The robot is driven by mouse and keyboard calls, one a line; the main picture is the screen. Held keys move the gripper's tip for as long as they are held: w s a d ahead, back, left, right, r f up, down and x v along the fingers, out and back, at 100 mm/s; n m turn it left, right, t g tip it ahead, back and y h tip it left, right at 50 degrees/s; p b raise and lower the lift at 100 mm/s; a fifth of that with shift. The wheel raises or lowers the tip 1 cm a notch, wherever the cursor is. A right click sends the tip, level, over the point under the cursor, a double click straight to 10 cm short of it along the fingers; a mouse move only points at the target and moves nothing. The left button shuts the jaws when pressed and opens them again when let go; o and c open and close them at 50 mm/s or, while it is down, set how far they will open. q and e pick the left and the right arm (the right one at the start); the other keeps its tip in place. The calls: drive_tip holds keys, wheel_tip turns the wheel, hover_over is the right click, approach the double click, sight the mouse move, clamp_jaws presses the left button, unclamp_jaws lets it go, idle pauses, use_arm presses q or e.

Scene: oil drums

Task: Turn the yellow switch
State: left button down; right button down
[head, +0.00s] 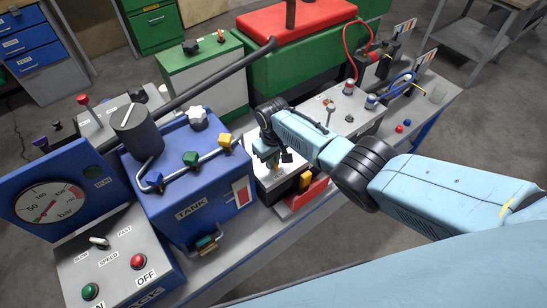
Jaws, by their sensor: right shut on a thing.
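My right gripper (268,158) reaches in from the right and points down over a small white-topped box (262,177) in the middle of the bench. It is shut on a small yellow piece (278,169), which looks like the yellow switch; the fingers hide most of it. A yellow block (305,181) shows on the box's right side, next to a red part (310,194). My left gripper is not in view.
A blue tank (185,206) with a dark lever and a yellow knob (223,143) stands close left of the gripper. A gauge panel (50,203) and a speed control box (118,262) are further left. Green containers stand behind. A grey switch box (350,108) is right.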

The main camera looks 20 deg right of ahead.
idle(0.4)
drive_tip(key=c, duration=1.5)
unclamp_jaws()
drive_tip(key=shift+r, duration=0.15)
drive_tip(key=shift+r, duration=0.3)
wheel_tip(320, 180, up, 13)
drive_tip(key=p, duration=0.3)
drive_tip(key=shift+f, duration=0.2)
